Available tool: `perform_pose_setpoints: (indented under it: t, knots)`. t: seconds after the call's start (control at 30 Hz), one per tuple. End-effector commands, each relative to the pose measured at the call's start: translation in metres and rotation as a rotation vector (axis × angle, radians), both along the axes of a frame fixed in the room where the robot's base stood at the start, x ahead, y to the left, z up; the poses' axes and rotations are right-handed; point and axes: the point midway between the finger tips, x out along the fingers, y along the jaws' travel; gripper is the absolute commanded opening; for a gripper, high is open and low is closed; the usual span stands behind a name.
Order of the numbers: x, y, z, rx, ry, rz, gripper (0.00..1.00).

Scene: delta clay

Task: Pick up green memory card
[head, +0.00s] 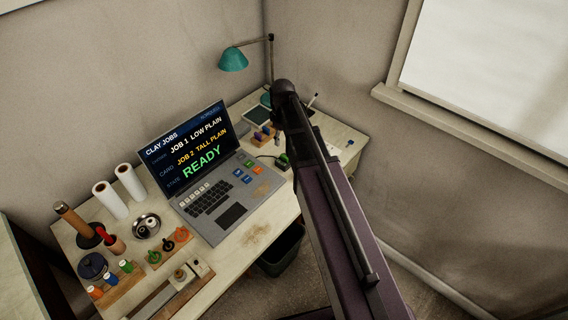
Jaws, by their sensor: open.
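A small green piece (283,158), which looks like the green memory card, stands on a small dark block right of the laptop. It is too small to make out clearly. My arm comes up from the bottom right and bends over the right part of the desk. Only a small grey part of my gripper (279,139) seems to show beside the arm, just above the green piece. The arm hides most of it, and I see nothing held. I cannot tell whether it touches the green piece.
A wooden rack (264,141) with small coloured pieces stands behind the green piece, near a tablet (257,115). The open laptop (215,195) fills the desk's middle. A teal lamp (233,60) stands behind. White rolls (130,182), pots and wooden trays crowd the left.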

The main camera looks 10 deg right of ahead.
Motion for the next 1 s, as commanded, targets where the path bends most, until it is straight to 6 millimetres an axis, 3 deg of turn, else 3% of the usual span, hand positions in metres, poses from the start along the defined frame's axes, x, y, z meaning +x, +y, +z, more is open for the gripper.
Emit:
perform_pose_setpoints:
  t: [0.4,1.0]
  knots:
    - [0.000,0.000,-0.034,0.000,0.000,0.000,0.59]
    - [0.000,0.000,-0.039,0.000,0.000,0.000,0.59]
